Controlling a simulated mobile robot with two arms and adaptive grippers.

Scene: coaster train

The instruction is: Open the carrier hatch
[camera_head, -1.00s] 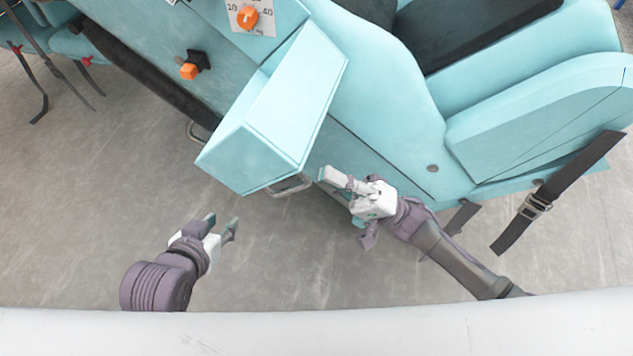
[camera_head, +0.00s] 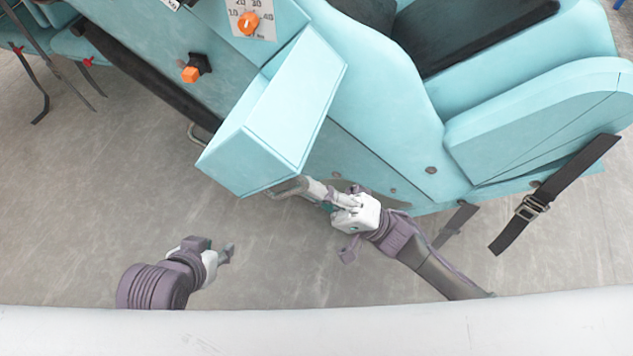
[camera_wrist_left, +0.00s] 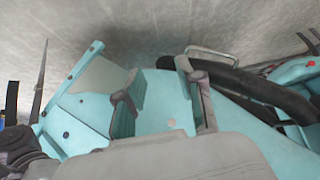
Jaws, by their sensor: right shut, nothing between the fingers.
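A turquoise box-shaped part (camera_head: 285,108) juts out from the side of the turquoise coaster car (camera_head: 385,110). It is likely the carrier hatch, but I cannot tell for sure. A metal handle (camera_head: 286,187) shows at its lower right edge. My right gripper (camera_head: 308,188) is shut and empty, with its fingertips at the handle's right end; I cannot tell whether they touch it. My left gripper (camera_head: 229,252) is over the floor, below and left of the box and apart from it. In the left wrist view its fingers (camera_wrist_left: 160,90) stand apart with nothing between them.
A second metal handle (camera_head: 196,133) shows left of the box; a handle also shows in the left wrist view (camera_wrist_left: 212,53). An orange knob (camera_head: 190,74) and an orange dial (camera_head: 248,22) are on the car. A black strap (camera_head: 570,180) hangs at right. Grey floor (camera_head: 80,210) is clear at left.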

